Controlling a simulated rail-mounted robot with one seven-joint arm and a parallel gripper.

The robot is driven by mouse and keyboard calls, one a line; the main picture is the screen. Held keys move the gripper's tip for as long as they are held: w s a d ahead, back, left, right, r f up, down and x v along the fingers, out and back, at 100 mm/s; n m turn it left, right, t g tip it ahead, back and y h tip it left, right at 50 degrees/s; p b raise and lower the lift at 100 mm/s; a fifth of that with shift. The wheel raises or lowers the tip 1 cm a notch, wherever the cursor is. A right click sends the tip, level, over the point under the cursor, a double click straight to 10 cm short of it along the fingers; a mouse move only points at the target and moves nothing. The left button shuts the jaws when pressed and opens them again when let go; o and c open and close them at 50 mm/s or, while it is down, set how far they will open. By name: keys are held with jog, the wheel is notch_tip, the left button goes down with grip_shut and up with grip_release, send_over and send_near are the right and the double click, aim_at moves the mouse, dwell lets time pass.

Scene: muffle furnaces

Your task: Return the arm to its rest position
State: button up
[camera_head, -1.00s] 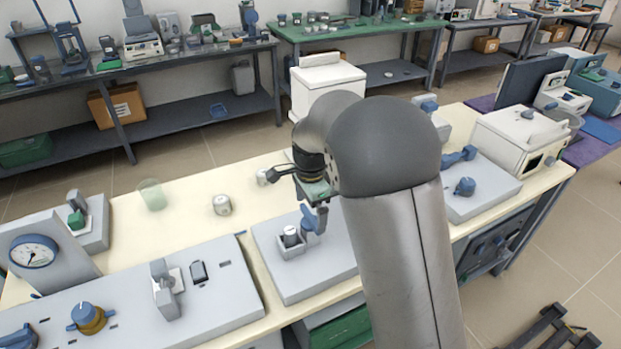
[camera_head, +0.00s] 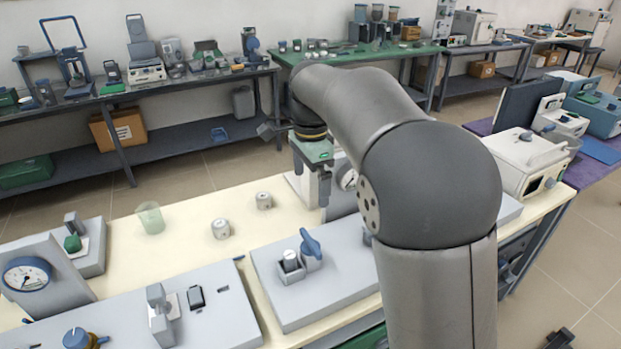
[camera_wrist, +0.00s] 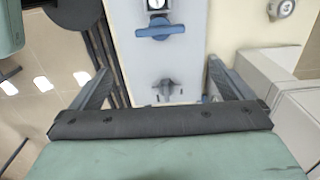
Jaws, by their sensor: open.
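My gripper (camera_head: 324,188) hangs in the air above the cream bench, with its fingers pointing down. In the wrist view my gripper (camera_wrist: 160,68) has its two fingers spread wide with nothing between them. Below it in that view are a blue handle (camera_wrist: 160,28) and a grey knob (camera_wrist: 166,88) on a pale panel, both apart from the fingers. In the head view a blue lever (camera_head: 310,243) stands on a grey panel in front of the gripper, beside a small white-topped knob (camera_head: 290,258). My arm hides part of the bench at right.
Two small white jars, one nearer (camera_head: 221,229) and one farther (camera_head: 264,200), stand left of the gripper. A translucent cup (camera_head: 150,218) and a dial gauge (camera_head: 27,274) are farther left. A white furnace (camera_head: 528,160) stands at right. Bare bench top lies between the jars and panels.

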dwell(0.4)
jog(key=s+d+f+n, duration=0.3)
jog(key=s+d+n, duration=0.1)
jog(key=s, duration=0.5)
jog(key=s+d+f+n, duration=0.4)
jog(key=s+d, duration=0.2)
jog(key=s, duration=0.4)
jog(key=s+d+f+n, duration=0.4)
jog(key=s+d+n, duration=0.1)
jog(key=s, duration=0.4)
jog(key=shift+s, duration=0.3)
